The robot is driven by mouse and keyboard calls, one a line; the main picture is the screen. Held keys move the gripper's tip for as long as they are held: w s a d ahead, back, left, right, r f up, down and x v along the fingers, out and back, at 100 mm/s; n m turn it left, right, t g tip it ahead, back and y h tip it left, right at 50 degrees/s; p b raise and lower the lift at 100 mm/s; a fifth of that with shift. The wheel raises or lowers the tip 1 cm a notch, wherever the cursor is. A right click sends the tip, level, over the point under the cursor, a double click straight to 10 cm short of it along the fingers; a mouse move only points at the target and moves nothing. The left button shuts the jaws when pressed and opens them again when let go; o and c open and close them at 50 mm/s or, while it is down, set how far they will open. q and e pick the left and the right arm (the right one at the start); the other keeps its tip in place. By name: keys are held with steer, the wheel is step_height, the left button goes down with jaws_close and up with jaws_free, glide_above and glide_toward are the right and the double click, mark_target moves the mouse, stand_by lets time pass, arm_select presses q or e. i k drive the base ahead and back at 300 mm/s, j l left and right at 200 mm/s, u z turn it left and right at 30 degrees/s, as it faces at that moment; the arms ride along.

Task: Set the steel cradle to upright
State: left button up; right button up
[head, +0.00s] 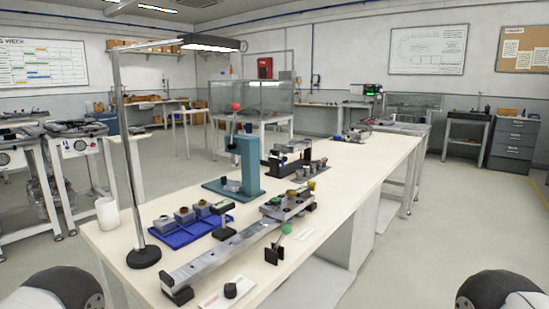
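A long steel track (222,246) lies on the near part of the pale workbench, running from the front left back to the right. A steel block-like piece (284,208) sits at its far end with small brass and dark parts on it; it may be the cradle, but I cannot tell for sure. Its tilt is too small to read. A black stand with a green-knobbed lever (286,229) is beside the track's right side. Neither gripper is in view; only dark rounded parts of my arms show at the bottom corners.
A blue tray (192,228) with grey blocks, a teal press (249,165) with a red knob, and a lamp base (143,257) stand left of the track. A white cup (107,213) is at the left edge. The workbench (350,180) is clear at right.

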mark_target(289, 148)
steer(key=i+l+u, duration=0.1)
steer(key=l, duration=0.25)
steer(key=i+l+u, duration=0.15)
steer(key=i+l, duration=0.15)
steer(key=i+l+u, duration=0.1)
steer(key=l, duration=0.4)
steer(key=i+l+u, duration=0.15)
steer(key=l, duration=0.25)
steer(key=i+l+u, duration=0.1)
steer(key=l, duration=0.35)
steer(key=i+l+u, duration=0.15)
steer(key=l, duration=0.3)
steer(key=i+l+u, duration=0.1)
steer(key=l, duration=0.35)
